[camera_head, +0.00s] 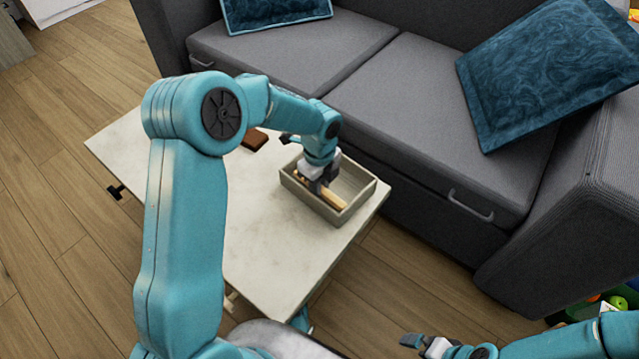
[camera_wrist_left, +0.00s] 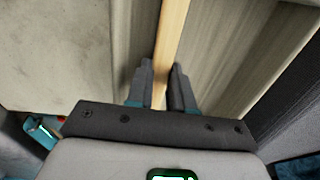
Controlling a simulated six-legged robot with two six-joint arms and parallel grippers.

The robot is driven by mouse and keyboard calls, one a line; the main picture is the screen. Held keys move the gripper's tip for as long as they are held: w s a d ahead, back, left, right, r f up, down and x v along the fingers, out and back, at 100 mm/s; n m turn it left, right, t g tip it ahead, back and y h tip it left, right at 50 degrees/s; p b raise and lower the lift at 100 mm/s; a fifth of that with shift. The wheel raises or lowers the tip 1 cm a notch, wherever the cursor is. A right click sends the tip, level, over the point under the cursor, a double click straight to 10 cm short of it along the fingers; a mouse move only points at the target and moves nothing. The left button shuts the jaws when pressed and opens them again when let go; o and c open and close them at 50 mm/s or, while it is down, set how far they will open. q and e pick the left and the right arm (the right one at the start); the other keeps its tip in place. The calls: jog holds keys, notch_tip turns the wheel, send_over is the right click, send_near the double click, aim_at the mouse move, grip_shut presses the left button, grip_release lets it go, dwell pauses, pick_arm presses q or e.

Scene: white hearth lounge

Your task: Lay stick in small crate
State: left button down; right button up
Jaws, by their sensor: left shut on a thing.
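The small crate (camera_head: 363,199) is a grey-beige open box on the right part of the table. The stick (camera_head: 331,199) is a light wooden bar lying low inside the crate's walls. My left gripper (camera_head: 318,184) reaches down into the crate and is shut on the stick. In the left wrist view the stick (camera_wrist_left: 172,40) runs away from between the two dark fingers (camera_wrist_left: 160,88). I cannot tell whether the stick touches the crate floor. My right gripper (camera_head: 425,343) shows at the bottom, away from the table; its finger gap is not clear.
The pale table (camera_head: 262,235) has clear room in front of the crate. A brown block (camera_head: 255,140) lies on it behind my left arm. A grey sofa (camera_head: 420,105) with blue cushions (camera_head: 545,65) stands close behind the crate. Colourful items (camera_head: 618,303) sit at the far right.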

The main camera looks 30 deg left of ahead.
pick_arm(q)
jog(key=shift+f, duration=0.15)
jog(key=c, duration=1.3)
grip_release()
notch_tip(320, 180, up, 12)
jog(key=p, duration=0.4)
jog(key=shift+r+p, duration=0.2)
jog(key=shift+p, duration=0.15)
